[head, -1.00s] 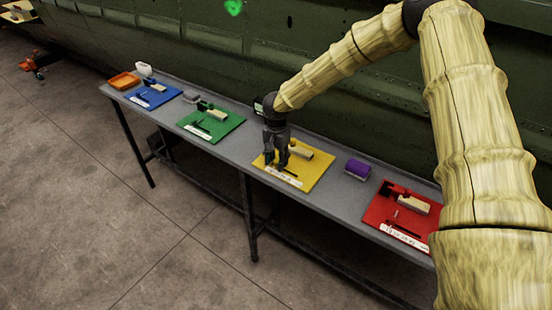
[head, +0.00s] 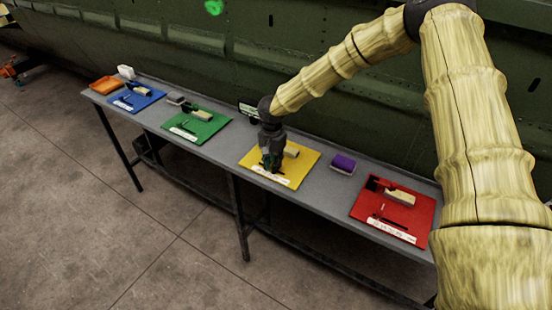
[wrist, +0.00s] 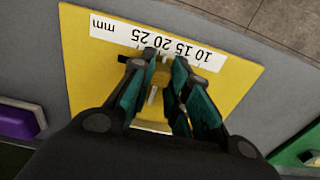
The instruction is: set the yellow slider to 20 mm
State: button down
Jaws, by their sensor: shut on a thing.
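The yellow board (head: 302,165) lies on the bench and carries a white mm scale strip (wrist: 103,26), a dark slot (wrist: 210,61) and a pale block (head: 291,150). My gripper (head: 271,170) is down at the board's front part, over the slot. In the wrist view my gripper (wrist: 164,62) has its two teal-lined fingers close around the small slider, beside the scale. The fingers mostly hide the slider.
A purple-topped block (head: 343,163) and a red board (head: 420,213) lie to the right on the grey bench (head: 325,200). A green board (head: 213,129) and a blue board (head: 150,97) lie to the left. The green fuselage wall (head: 330,90) stands behind.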

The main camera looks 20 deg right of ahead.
jog(key=shift+s+d+r, duration=0.1)
jog(key=shift+s+d, duration=0.15)
jog(key=shift+s, duration=0.05)
jog(key=shift+w+a, duration=0.1)
jog(key=c, duration=1.4)
grip_release()
jog(key=shift+o, duration=0.2)
notch_tip(320, 180, up, 12)
